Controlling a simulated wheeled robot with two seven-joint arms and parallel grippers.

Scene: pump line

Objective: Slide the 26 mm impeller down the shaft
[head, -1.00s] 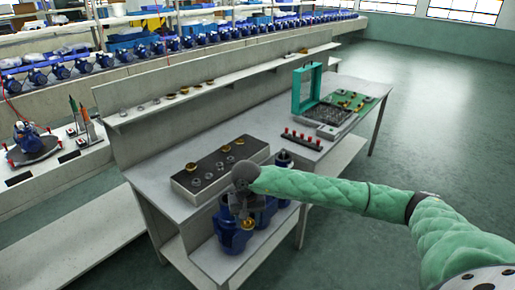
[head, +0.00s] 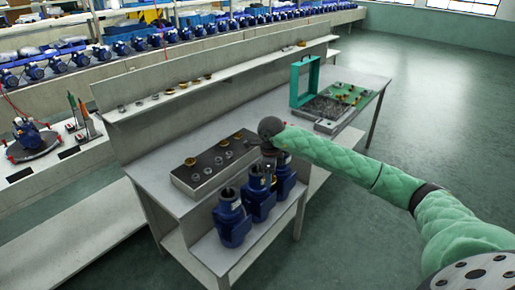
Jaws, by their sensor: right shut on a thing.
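My right gripper (head: 269,158) hangs at the end of the green-sleeved arm, over the upper part of the middle blue pump (head: 258,200). It is shut; the brass piece seen below it earlier is now hidden, and I cannot tell whether it is around a shaft. The right blue pump (head: 286,182) stands just behind, partly covered by the arm. The left blue pump (head: 232,222) stands clear, its top open. I cannot make out the shaft. My left gripper is not in view.
A dark-topped tray (head: 181,179) behind the pumps holds several brass and grey rings. A narrow shelf (head: 140,112) above carries more small parts. A teal-lidded case (head: 303,84) and a green mat stand at the bench's far right. The floor at right is clear.

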